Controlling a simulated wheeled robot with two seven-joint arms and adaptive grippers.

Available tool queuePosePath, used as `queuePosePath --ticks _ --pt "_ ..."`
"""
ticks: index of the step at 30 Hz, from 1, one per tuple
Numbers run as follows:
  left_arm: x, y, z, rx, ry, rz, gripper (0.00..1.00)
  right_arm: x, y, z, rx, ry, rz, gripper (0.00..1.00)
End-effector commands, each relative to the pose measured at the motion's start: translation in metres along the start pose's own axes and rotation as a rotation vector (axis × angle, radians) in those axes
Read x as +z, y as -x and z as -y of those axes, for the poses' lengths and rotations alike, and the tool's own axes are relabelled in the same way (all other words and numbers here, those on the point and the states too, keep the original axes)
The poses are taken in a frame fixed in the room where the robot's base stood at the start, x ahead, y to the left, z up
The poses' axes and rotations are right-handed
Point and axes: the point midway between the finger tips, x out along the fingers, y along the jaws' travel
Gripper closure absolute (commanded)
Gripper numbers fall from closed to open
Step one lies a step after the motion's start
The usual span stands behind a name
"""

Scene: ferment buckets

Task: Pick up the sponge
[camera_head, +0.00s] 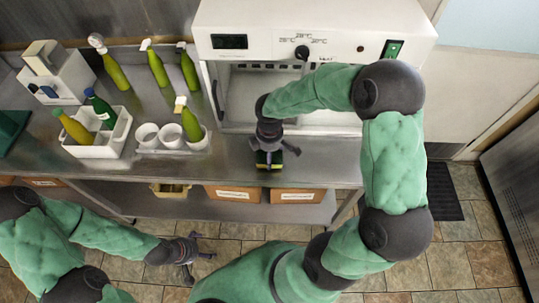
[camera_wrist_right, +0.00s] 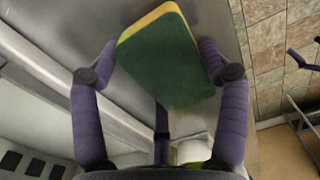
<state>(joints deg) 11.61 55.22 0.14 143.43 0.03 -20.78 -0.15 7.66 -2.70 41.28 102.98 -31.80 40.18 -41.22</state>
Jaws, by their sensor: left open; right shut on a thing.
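The sponge (camera_head: 268,158) is green and yellow. In the head view it shows just below my right gripper (camera_head: 270,148), at the front edge of the metal counter before the white incubator. In the right wrist view the sponge (camera_wrist_right: 166,55) sits tilted between the two purple fingers of my right gripper (camera_wrist_right: 158,68), which is shut on it. Whether the sponge touches the counter cannot be told. My left gripper (camera_head: 192,257) is open and empty, low at the left, in front of the counter and over the tiled floor.
The white incubator (camera_head: 228,70) stands at the back of the counter (camera_head: 232,165). Cardboard boxes (camera_head: 233,194) sit on the shelf below.

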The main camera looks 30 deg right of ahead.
Motion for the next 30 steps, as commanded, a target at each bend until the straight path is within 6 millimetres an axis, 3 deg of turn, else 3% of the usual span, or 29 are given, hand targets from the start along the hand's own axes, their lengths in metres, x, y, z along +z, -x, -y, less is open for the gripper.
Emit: queuePosePath --ticks 5,12,21,30 --pt "0.000 0.009 -0.003 0.000 0.000 0.000 0.11 -0.003 0.033 0.012 0.003 0.004 -0.002 0.38" --pt "0.001 0.023 -0.008 0.000 0.000 0.000 0.11 -0.011 0.082 0.057 0.003 0.006 -0.002 0.38" --pt "0.001 0.030 -0.011 0.000 0.000 0.000 0.11 -0.021 0.106 0.117 0.002 0.006 -0.001 0.38" --pt "0.001 0.033 -0.012 0.000 0.000 0.000 0.11 -0.025 0.113 0.138 0.000 0.002 0.000 0.38"
